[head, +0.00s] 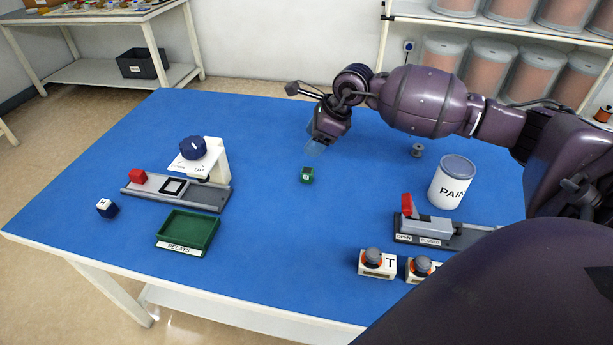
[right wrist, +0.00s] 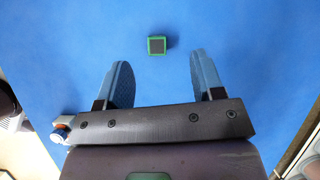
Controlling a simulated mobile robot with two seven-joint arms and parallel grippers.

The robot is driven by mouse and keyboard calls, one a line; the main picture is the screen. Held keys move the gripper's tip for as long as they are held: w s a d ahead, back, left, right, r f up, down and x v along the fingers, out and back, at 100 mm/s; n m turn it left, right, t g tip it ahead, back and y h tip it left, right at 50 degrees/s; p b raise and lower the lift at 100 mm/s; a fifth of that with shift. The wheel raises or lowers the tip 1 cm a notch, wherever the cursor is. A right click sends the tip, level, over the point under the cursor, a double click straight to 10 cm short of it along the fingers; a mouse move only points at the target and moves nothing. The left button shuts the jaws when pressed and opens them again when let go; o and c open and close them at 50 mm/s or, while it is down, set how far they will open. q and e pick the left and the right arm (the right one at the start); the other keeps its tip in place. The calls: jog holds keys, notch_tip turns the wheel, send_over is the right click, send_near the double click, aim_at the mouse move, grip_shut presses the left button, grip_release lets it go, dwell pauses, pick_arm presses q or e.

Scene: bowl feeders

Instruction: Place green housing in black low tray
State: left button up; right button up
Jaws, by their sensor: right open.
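The green housing (head: 307,175) is a small green block with a dark, marked top, standing alone on the blue table. It also shows in the right wrist view (right wrist: 157,45), ahead of the fingertips and sideways between them. My right gripper (head: 315,149) is open and empty, above the table on the far side of the housing, not touching it. Its two fingers (right wrist: 159,75) show apart in the right wrist view. No black low tray shows on the table; the low tray there is green (head: 187,232), empty, and labelled RELAYS. My left gripper is out of view.
A paint can (head: 452,182), a clamp (head: 428,226) and button boxes (head: 377,263) are right. A black bin (head: 142,63) sits on a far shelf.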

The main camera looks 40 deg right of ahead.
aim_at(304, 170)
jog(key=f, duration=0.2)
jog(key=f+m, duration=0.1)
jog(key=f+m+g+b, duration=0.1)
jog(key=f, duration=0.1)
jog(key=shift+w+a+f+h, duration=0.15)
jog(key=shift+a+f+h, duration=0.15)
jog(key=shift+a, duration=0.05)
jog(key=shift+w+a+f, duration=0.15)
jog(key=shift+w+f, duration=0.05)
jog(key=shift+f, duration=0.4)
jog(key=b+x, duration=0.1)
jog(key=x, duration=0.3)
jog(key=shift+f, duration=0.2)
jog(key=shift+r, duration=0.1)
jog(key=c, duration=1)
jog(key=shift+c, duration=0.3)
